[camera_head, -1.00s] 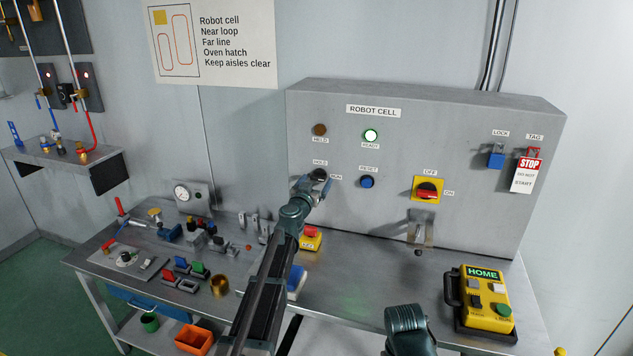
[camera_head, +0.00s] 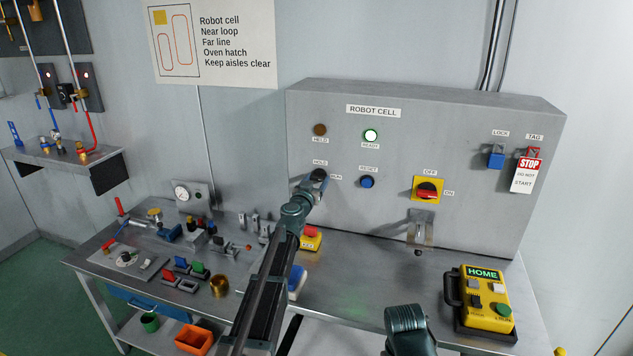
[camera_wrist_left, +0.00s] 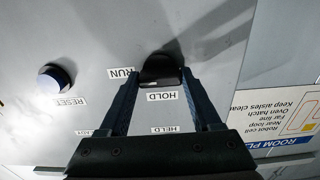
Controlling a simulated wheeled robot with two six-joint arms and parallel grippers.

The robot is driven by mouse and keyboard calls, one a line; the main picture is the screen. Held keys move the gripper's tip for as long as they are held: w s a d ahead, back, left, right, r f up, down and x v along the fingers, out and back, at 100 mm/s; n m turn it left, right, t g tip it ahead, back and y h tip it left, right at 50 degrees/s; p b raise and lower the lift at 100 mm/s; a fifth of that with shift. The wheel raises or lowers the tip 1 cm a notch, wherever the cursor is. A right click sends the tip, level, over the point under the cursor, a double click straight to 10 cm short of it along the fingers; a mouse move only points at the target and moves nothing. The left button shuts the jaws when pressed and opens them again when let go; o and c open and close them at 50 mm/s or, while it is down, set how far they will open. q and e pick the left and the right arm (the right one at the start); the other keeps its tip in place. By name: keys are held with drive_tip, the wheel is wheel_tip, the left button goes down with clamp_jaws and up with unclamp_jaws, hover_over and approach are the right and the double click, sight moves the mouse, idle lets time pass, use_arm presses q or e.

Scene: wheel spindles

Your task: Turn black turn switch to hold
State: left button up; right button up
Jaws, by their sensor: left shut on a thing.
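The black turn switch (camera_head: 320,174) is on the front of the grey ROBOT CELL panel (camera_head: 450,140). HOLD is printed above it and RUN to its right. My left gripper (camera_head: 315,180) is at the switch and covers much of it in the head view. In the left wrist view the fingers (camera_wrist_left: 160,82) stand on both sides of the dark switch (camera_wrist_left: 160,66), shut on it. The HOLD label shows between the fingers and RUN beside them. The switch's pointer is hidden, so I cannot tell its exact angle. My right gripper is not seen.
The READY lamp (camera_head: 371,135) glows green-white; the HELD lamp (camera_head: 320,129) looks dull amber. Near the switch are the blue RESET button (camera_head: 367,182) and a red-and-yellow OFF/ON switch (camera_head: 428,190). A yellow pendant (camera_head: 484,297) and several fittings lie on the bench.

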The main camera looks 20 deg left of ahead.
use_arm(q)
drive_tip(key=shift+n, duration=0.3)
drive_tip(key=n, duration=0.3)
drive_tip(key=shift+n, duration=0.4)
drive_tip(key=n, duration=0.4)
drive_tip(key=shift+n, duration=0.3)
drive_tip(key=n, duration=0.4)
drive_tip(key=shift+n, duration=2.5)
drive_tip(key=o, duration=1.4)
